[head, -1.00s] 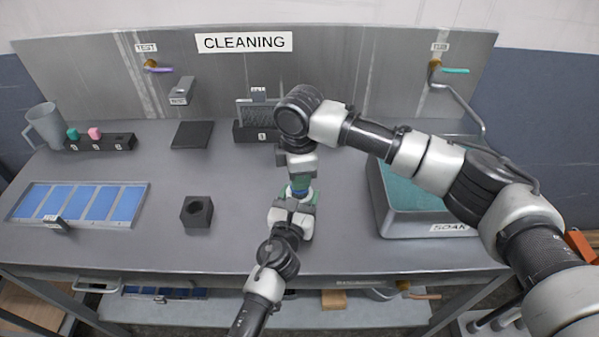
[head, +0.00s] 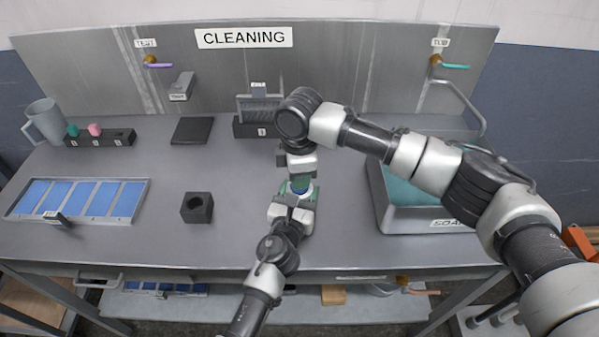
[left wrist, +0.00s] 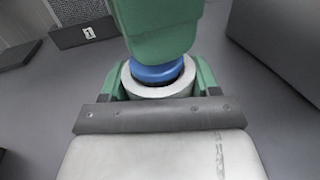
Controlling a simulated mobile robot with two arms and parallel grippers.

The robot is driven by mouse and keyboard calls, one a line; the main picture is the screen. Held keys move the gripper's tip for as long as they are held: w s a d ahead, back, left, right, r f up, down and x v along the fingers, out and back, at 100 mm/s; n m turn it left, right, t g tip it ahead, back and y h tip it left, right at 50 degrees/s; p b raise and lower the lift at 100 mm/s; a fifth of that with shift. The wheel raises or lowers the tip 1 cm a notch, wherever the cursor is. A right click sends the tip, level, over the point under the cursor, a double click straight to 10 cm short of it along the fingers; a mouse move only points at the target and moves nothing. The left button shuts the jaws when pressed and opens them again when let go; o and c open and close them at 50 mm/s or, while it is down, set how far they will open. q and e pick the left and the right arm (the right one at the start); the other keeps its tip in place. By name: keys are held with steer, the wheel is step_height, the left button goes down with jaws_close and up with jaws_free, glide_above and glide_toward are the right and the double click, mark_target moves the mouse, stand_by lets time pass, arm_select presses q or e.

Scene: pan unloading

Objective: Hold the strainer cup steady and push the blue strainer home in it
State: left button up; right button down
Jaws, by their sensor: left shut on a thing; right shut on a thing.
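The strainer cup (left wrist: 158,92) is a pale grey round cup with a dark inside, in the left wrist view. My left gripper (head: 295,199) is shut around it with green fingers and holds it above the table. The blue strainer (left wrist: 158,73) sits in the cup's mouth, with a blue band still showing above the rim; it also shows in the head view (head: 299,185). My right gripper (head: 300,179) is shut on the strainer from above, and its green finger hides the strainer's top. How deep the strainer sits is hidden.
A soak basin (head: 425,222) stands to the right. A black block with a hole (head: 197,208) and a tray of blue panels (head: 143,200) lie to the left. A black rack marked 1 (head: 250,130) stands behind. The table around the grippers is clear.

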steer(key=shift+f, duration=0.1)
steer(key=c, duration=0.9)
jaws_free()
steer(key=shift+o, duration=0.2)
arm_select(q)
steer(key=o, duration=1.1)
arm_select(e)
step_height(320, 180, up, 12)
arm_select(q)
steer(key=shift+s, duration=0.1)
